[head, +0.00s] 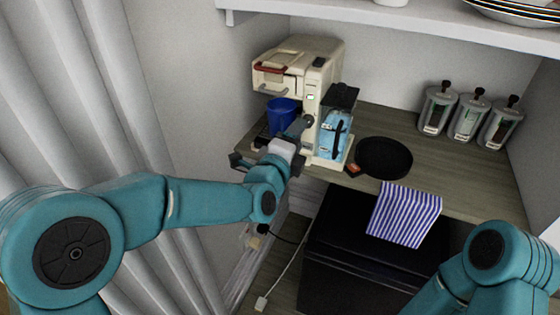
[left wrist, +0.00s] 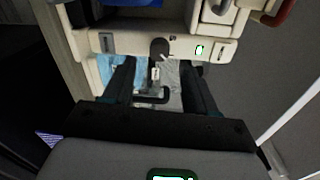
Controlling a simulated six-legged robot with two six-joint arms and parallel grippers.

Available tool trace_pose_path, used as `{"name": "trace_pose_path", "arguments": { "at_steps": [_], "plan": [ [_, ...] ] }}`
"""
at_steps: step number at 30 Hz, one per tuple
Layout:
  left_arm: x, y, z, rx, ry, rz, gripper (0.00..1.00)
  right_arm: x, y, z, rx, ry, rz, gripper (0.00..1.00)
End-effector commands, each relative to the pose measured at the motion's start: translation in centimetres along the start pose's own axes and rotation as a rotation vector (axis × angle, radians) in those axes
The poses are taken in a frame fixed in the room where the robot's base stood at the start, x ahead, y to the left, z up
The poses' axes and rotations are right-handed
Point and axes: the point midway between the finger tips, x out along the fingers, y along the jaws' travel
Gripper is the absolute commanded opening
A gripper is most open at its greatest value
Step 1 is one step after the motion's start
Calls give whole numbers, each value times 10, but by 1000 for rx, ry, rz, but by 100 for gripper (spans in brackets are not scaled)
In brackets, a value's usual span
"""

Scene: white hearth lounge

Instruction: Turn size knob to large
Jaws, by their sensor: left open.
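The cream coffee machine (head: 328,62) stands on the wooden counter. Its size knob appears to be the small dark round knob (left wrist: 159,48) on its front panel, beside a lit green indicator (left wrist: 199,49) in the left wrist view. My left gripper (head: 297,139) is at the machine's front. In the left wrist view its two dark fingers (left wrist: 157,72) are open, with their tips just short of the knob and on either side of it. I cannot tell whether they touch it. The knob's setting is too small to read. My right arm enters at lower right; its gripper is out of frame.
A blue cup (head: 281,112) sits in the machine, close to my left gripper. A blue water tank (head: 335,135) is on its side. A black pan (head: 384,157), a striped cloth (head: 404,213) and three canisters (head: 468,119) are to the right. A shelf (head: 420,22) hangs above.

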Motion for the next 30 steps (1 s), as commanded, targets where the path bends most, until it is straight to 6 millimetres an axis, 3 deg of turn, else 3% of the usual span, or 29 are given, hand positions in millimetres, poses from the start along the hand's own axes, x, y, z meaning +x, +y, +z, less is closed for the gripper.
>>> {"name": "trace_pose_path", "arguments": {
  "at_steps": [6, 12, 18, 30],
  "plan": [
    [-60, 1, 0, 0, -1, 0, 57, 7, 2, 0, 0, 0, 0, 40],
    [-96, 0, 0, 1, 0, -2, 57, 8, 3, 0, 0, 0, 0, 40],
    [-109, 0, 0, 1, -1, 0, 57, 9, 3, 0, 0, 0, 0, 40],
    [-109, 0, 0, 0, -1, 0, 57, 8, 3, 0, 0, 0, 0, 40]
  ]
}}
